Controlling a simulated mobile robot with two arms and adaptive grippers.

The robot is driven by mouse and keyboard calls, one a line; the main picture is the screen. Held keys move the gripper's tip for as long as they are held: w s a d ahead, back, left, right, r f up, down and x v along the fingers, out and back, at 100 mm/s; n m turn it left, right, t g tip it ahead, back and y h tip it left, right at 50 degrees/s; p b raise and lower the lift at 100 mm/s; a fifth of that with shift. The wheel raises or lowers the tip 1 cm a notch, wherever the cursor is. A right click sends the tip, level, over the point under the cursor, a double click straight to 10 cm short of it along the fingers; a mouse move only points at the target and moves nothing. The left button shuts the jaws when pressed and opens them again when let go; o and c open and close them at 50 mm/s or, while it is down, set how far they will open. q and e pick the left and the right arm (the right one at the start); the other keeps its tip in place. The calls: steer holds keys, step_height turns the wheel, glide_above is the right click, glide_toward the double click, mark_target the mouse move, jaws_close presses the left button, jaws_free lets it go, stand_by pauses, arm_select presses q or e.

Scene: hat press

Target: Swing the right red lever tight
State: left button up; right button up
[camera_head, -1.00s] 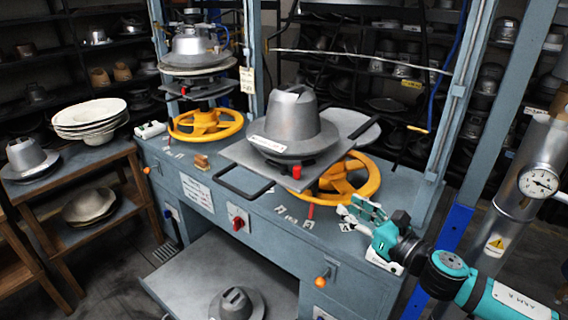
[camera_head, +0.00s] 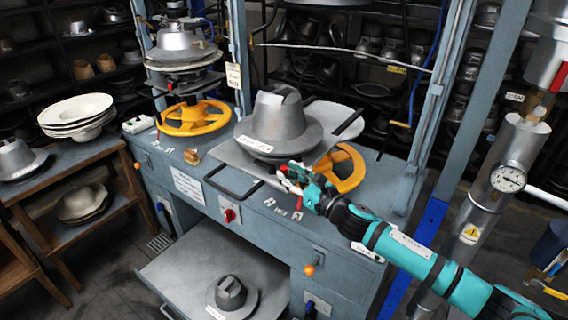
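The right red lever (camera_head: 284,168) shows as a small red piece under the front edge of the right press plate, partly covered by my gripper. My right gripper (camera_head: 287,179) is at the lever, its fingers pointing left, in front of the yellow wheel. Whether the fingers touch or close around the lever is too small to tell. The right press carries a grey metal hat form (camera_head: 278,118) on its plate. My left gripper is not in view.
The yellow handwheel (camera_head: 347,168) is just behind my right gripper. A black bar handle (camera_head: 232,190) sticks out from the plate to its left. A steel column with a gauge (camera_head: 507,179) stands right of my arm. The lower shelf (camera_head: 185,262) juts out in front.

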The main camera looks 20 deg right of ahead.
mark_target(286, 173)
steer(key=shift+x, duration=1.35)
steer(key=shift+c, duration=0.4)
jaws_close()
steer(key=shift+w+a+f, duration=0.1)
steer(key=shift+a+f, duration=0.05)
steer(key=shift+f, duration=0.05)
